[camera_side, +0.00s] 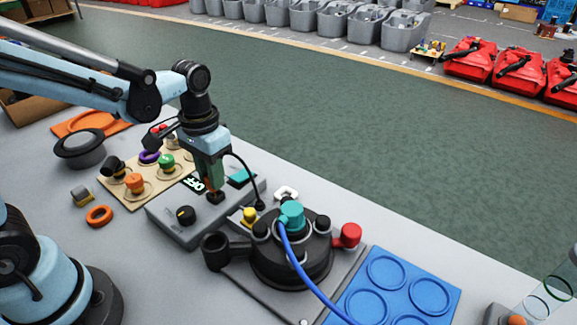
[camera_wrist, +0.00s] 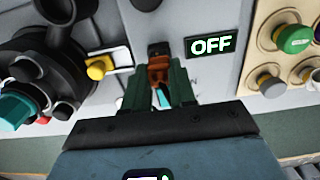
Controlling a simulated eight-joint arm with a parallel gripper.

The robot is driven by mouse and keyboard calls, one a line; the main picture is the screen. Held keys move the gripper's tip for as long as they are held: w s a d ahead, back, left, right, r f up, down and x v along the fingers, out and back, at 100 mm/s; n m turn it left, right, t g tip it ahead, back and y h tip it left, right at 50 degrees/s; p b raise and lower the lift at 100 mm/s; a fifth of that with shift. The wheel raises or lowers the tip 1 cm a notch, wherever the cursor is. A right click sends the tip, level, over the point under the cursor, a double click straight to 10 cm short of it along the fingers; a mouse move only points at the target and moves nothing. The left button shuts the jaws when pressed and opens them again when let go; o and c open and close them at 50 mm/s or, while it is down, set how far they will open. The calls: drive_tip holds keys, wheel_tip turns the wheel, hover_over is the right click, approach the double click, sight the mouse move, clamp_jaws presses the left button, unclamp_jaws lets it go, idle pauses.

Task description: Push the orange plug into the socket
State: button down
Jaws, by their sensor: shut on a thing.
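My gripper (camera_side: 213,182) points down over the grey control box (camera_side: 180,228). Its green fingers (camera_wrist: 160,88) are shut on the orange plug (camera_wrist: 159,70), which shows brownish orange between them in the wrist view. A dark block (camera_wrist: 156,48) lies just beyond the plug's end; I cannot tell whether it is the socket or part of the plug. In the side view, a dark brown piece (camera_side: 215,197) shows below the fingertips, at the box top. How deep the plug sits is hidden.
The box has a black knob (camera_side: 186,215) and a display (camera_wrist: 211,45) reading OFF. A yellow connector (camera_side: 249,215) and a black round housing (camera_side: 291,262) with a teal cap (camera_side: 292,213) stand to the right. A board of knobs (camera_side: 140,192) lies to the left.

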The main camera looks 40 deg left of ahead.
drive_tip(key=shift+f, duration=0.9)
drive_tip(key=shift+c, duration=1.8)
unclamp_jaws()
drive_tip(key=shift+r, duration=4.25)
